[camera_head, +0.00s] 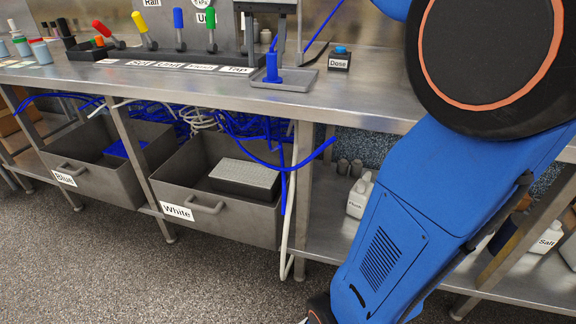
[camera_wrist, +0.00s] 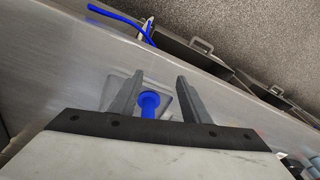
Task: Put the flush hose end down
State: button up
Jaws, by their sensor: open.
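A blue hose end (camera_head: 272,68) stands upright in a shallow metal tray (camera_head: 296,82) on the bench. In the wrist view, the blue end (camera_wrist: 149,103) shows between my fingers, with the tray partly visible around it. My gripper (camera_head: 274,48) points down over the tray and is open. In the wrist view, my gripper's fingers (camera_wrist: 156,92) stand on either side of the blue end, with gaps beside it. A thin blue line (camera_head: 322,28) slopes down behind the gripper. Where it joins is hidden.
A Dose button (camera_head: 340,58) stands right of the tray. Coloured handles (camera_head: 180,28) line the bench's back. Below are bins labelled Blue (camera_head: 95,175) and White (camera_head: 205,210), with tangled tubing (camera_head: 235,122). A loose blue tube (camera_wrist: 125,20) sticks out past the bench's front edge.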

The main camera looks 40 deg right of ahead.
jog(key=s+a+f+n+t, duration=0.1)
jog(key=s+a+f+n, duration=0.2)
jog(key=s+f, duration=0.7)
jog(key=s+a+f+n+t, duration=0.2)
jog(key=s+a+f+n, duration=0.2)
jog(key=s+f, duration=0.7)
notch_tip(320, 180, down, 6)
jog(key=shift+s+a+f, duration=0.15)
jog(key=shift+a+f, duration=0.05)
jog(key=shift+a, duration=0.6)
jog(key=shift+r, duration=0.1)
